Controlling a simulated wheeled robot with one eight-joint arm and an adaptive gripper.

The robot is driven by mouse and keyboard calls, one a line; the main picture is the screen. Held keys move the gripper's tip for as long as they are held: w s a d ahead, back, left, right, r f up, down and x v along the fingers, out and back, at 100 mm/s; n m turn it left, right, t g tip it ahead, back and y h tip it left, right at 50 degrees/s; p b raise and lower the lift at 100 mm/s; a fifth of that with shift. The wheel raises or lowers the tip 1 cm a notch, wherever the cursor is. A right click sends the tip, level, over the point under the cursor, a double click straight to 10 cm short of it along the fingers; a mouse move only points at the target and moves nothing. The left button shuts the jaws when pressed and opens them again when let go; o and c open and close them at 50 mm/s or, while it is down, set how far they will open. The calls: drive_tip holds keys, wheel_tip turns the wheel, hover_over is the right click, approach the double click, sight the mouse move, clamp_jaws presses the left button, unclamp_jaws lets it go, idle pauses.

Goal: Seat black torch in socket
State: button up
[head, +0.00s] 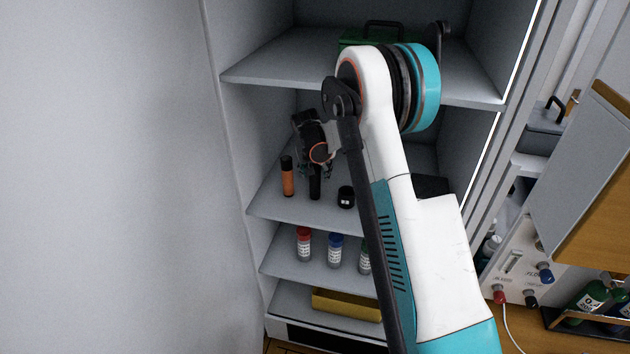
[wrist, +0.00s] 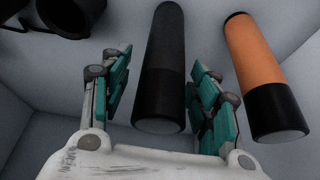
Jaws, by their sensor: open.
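The black torch (wrist: 160,65) stands between the two teal-padded fingers of my gripper (wrist: 163,72) in the wrist view. The fingers are apart, with a gap visible on each side of the torch. In the head view the black torch (head: 315,188) is upright on a cabinet shelf, its upper part hidden by my gripper (head: 316,168). An orange torch with black ends (head: 288,178) stands beside it; it also shows right of my fingers in the wrist view (wrist: 255,65). I cannot tell which thing is the socket.
A small black object (head: 346,198) sits right of the torch. Bottles with red (head: 304,245) and blue (head: 335,250) caps stand on the shelf below. A shelf (head: 290,65) spans above my gripper. A panel with coloured knobs (head: 515,270) is outside the cabinet, at right.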

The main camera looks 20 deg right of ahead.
drive_tip(key=shift+w+d+f, duration=0.15)
drive_tip(key=shift+w+f, duration=0.05)
drive_tip(key=shift+f, duration=0.3)
clamp_jaws()
drive_tip(key=shift+r, duration=0.1)
